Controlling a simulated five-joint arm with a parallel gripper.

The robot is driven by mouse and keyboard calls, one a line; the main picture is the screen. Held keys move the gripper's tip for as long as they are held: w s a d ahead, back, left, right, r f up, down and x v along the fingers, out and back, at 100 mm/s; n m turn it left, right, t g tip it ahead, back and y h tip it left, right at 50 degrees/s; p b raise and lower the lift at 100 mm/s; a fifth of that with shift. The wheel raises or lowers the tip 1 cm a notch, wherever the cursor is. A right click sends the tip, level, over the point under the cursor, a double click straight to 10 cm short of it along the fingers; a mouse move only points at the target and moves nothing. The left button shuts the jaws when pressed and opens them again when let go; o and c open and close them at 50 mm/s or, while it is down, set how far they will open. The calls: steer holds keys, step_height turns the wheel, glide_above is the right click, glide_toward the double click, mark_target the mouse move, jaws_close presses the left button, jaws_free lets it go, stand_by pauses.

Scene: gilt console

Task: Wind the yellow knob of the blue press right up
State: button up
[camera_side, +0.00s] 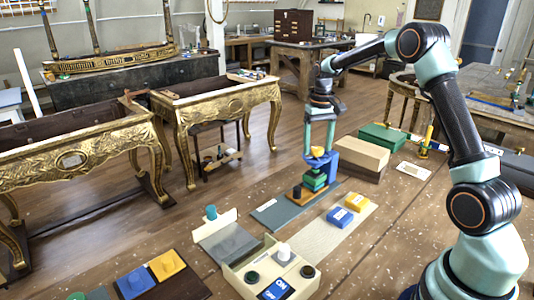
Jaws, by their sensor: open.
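The blue press (334,168) stands upright on a dark grey base plate (283,213) near the middle of the side view. Its yellow knob (318,152) is at the top. My gripper (319,149) points straight down over the press. Its two light teal fingers are apart, one on each side of the yellow knob. I cannot tell whether they touch the knob. The press's screw and the knob's exact height are too small to make out.
Tan and brown boxes (360,154) and a green box (382,137) stand right behind the press. A cream control box (270,270) is nearer the camera. Gilt console tables (215,110) stand at left.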

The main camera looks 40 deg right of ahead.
jaws_close()
